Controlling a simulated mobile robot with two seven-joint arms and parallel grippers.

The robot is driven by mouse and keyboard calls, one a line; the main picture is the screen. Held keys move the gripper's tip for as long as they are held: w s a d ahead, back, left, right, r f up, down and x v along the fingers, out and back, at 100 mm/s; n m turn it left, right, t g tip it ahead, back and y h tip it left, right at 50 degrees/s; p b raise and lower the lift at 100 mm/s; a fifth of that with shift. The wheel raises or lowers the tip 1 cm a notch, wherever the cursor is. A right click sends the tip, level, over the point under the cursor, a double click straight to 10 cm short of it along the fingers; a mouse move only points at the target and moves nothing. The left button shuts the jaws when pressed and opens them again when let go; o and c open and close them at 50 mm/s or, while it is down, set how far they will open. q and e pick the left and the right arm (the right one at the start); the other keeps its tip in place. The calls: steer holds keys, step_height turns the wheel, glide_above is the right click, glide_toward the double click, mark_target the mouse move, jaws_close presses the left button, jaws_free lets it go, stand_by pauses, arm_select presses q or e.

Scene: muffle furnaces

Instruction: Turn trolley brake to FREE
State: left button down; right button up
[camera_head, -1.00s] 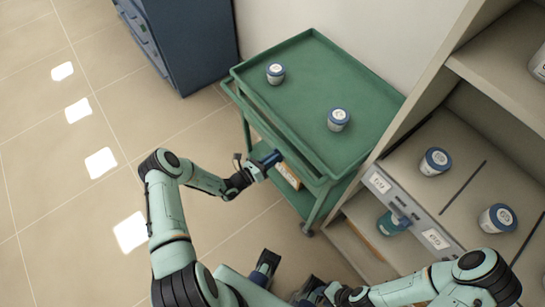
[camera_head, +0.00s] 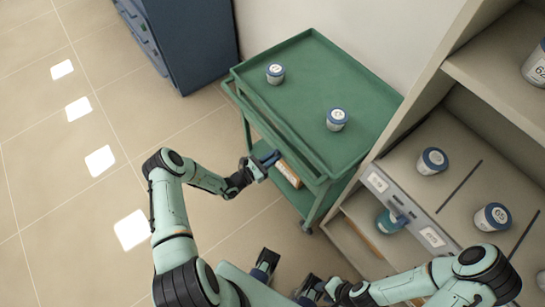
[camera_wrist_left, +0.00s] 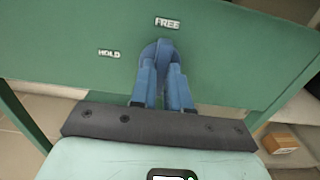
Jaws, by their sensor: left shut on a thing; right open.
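The green trolley (camera_head: 335,75) stands in the middle of the head view. Its side panel (camera_wrist_left: 60,60) fills the left wrist view, with a FREE label (camera_wrist_left: 167,22) at the top and a HOLD label (camera_wrist_left: 109,53) lower to the left. My left gripper (camera_head: 268,160) is at the trolley's near side. In the wrist view its blue fingers (camera_wrist_left: 160,80) are shut on the brake lever, just below FREE. The fingers and lever look alike in blue, and much of the lever is hidden. My right gripper (camera_head: 312,290) is open, low in the head view, away from the trolley.
Two blue-lidded jars (camera_head: 275,73) (camera_head: 337,119) stand on the trolley top. A shelf unit (camera_head: 460,190) with more jars is close on the right. A dark blue cabinet (camera_head: 190,45) is at the back left. The tiled floor (camera_head: 70,200) on the left is clear.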

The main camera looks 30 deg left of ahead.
stand_by(0.3)
arm_select(q)
steer(key=c, duration=1.1)
jaws_free()
steer(key=shift+s, duration=0.1)
steer(key=v, duration=1.3)
steer(key=shift+s, duration=0.15)
